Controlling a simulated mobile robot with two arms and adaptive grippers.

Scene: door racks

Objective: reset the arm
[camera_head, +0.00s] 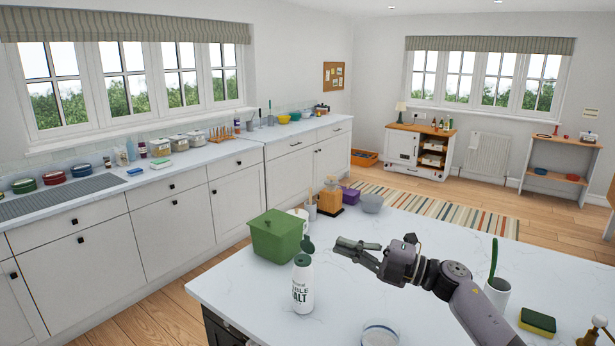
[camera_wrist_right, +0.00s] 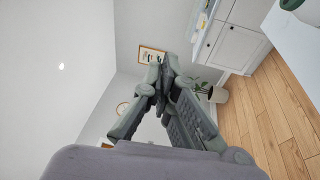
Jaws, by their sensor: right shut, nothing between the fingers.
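My right arm (camera_head: 468,302) reaches in from the lower right over the white island counter. Its gripper (camera_head: 342,246) points left, above the counter and behind the salt container, and is shut and empty. In the right wrist view the gripper's fingers (camera_wrist_right: 165,62) meet at their tips with nothing between them. My left gripper is not in view.
A salt container (camera_head: 303,285) with its green lid open and a green bin (camera_head: 277,236) stand left of the gripper. A glass dish (camera_head: 379,333), a cup (camera_head: 497,291) and a sponge (camera_head: 537,321) are nearer. The island counter (camera_head: 345,300) is clear between them.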

